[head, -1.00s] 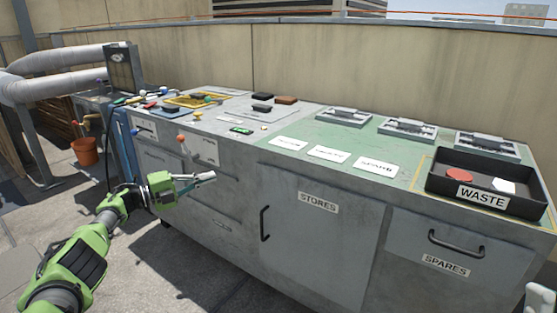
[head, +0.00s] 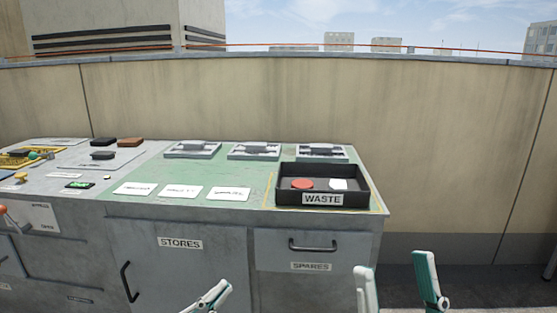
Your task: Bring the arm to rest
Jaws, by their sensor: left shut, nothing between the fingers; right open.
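My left gripper (head: 212,296) shows at the bottom edge, in front of the STORES door, shut with nothing between its fingers. The rest of the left arm is out of view. My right gripper (head: 395,275) is at the bottom right, below and in front of the right end of the bench. Its two fingers stand upright and wide apart, with nothing between them. The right arm behind it is cut off by the frame. Both grippers are lower in the picture than the bench top.
The grey bench (head: 150,217) carries a black WASTE tray (head: 345,199) with a red disc (head: 302,184) and a white piece (head: 338,184). Grey fixtures (head: 254,151) and white cards (head: 182,191) sit on the green mat. Floor right of the bench looks clear before the wall (head: 450,150).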

